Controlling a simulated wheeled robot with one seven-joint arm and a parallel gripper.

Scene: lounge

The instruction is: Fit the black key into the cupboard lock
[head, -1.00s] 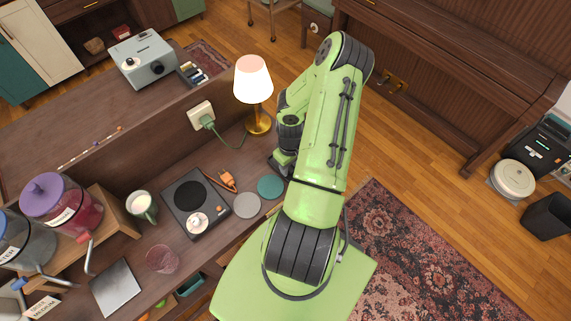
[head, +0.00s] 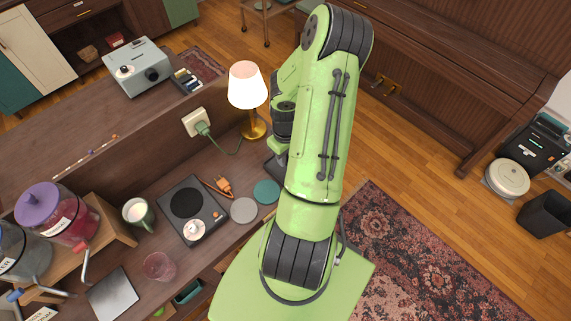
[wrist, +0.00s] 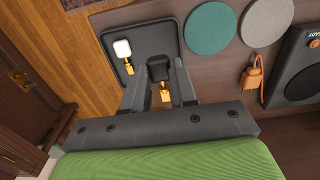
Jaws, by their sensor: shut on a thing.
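The black key shows in the wrist view as a black head (wrist: 158,70) with a gold part (wrist: 165,92) below it. My gripper (wrist: 157,82) is shut on it, with one grey finger on each side. The key is over or close to the black tray (wrist: 173,33); I cannot tell whether it touches. A white-headed gold key (wrist: 122,49) lies on the tray.
On the counter near the tray are a teal coaster (head: 266,192), a grey coaster (head: 243,210), an orange plug (head: 222,187), a black hotplate (head: 188,204) and a lamp (head: 248,88). Open wooden floor (head: 395,140) and a patterned rug (head: 430,260) lie to the right.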

